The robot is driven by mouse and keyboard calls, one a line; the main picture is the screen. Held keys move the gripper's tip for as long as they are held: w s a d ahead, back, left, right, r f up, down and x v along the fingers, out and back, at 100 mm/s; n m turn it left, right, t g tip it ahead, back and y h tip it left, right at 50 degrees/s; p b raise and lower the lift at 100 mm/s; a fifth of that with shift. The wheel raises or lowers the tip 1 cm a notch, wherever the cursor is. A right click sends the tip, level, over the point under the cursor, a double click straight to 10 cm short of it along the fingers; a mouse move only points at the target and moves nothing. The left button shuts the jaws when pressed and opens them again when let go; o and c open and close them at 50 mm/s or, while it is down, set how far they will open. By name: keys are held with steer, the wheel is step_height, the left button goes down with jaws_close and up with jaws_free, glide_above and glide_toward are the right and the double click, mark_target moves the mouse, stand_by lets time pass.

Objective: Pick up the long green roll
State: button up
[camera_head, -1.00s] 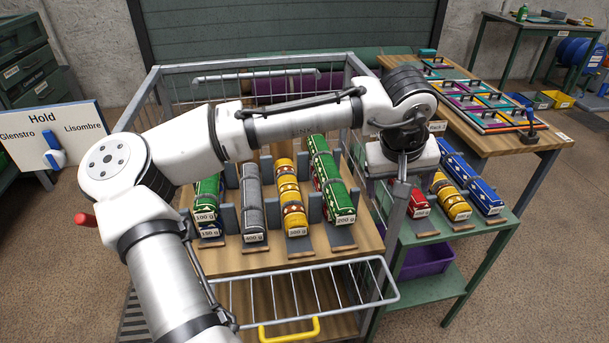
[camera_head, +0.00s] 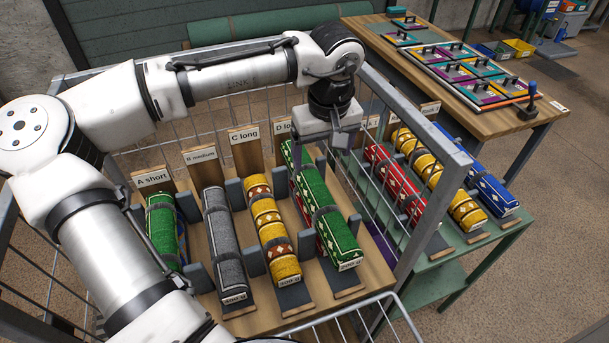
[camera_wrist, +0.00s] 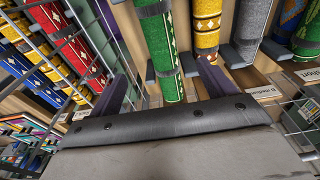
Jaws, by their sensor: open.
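The long green roll (camera_head: 334,229) has white diamond marks and lies in the slot labelled D long, at the right of the wooden cart rack. It also shows in the wrist view (camera_wrist: 159,45). A grey strap crosses it. My gripper (camera_head: 318,150) is above the far end of this roll, open and empty. In the wrist view its two dark fingers (camera_wrist: 162,80) stand apart on either side of the roll's line. The gripper and wrist hide part of the roll's far end in the head view. I cannot tell the gap between fingers and roll.
The rack also holds a yellow roll (camera_head: 270,225), a grey roll (camera_head: 224,240) and a short green roll (camera_head: 162,228). Grey dividers stand between them. The cart's wire side (camera_head: 385,190) is close on the right. Beyond it, a green side table (camera_head: 470,243) holds red, yellow and blue rolls.

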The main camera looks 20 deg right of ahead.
mark_target(317, 187)
steer(key=f, duration=0.5)
steer(key=w+f, duration=0.1)
steer(key=f, duration=0.2)
steer(key=shift+p, duration=0.3)
steer(key=shift+w+a+f+p, duration=0.1)
steer(key=shift+w+f+p, duration=0.1)
steer(key=shift+f, duration=0.75)
steer(key=shift+w+d+f+p, duration=0.1)
steer(key=shift+f+p, duration=0.1)
steer(key=shift+f, duration=0.75)
steer(key=shift+w+a+f+p, duration=0.1)
steer(key=shift+f+p, duration=0.1)
steer(key=shift+f, duration=0.75)
steer(key=c, duration=1.2)
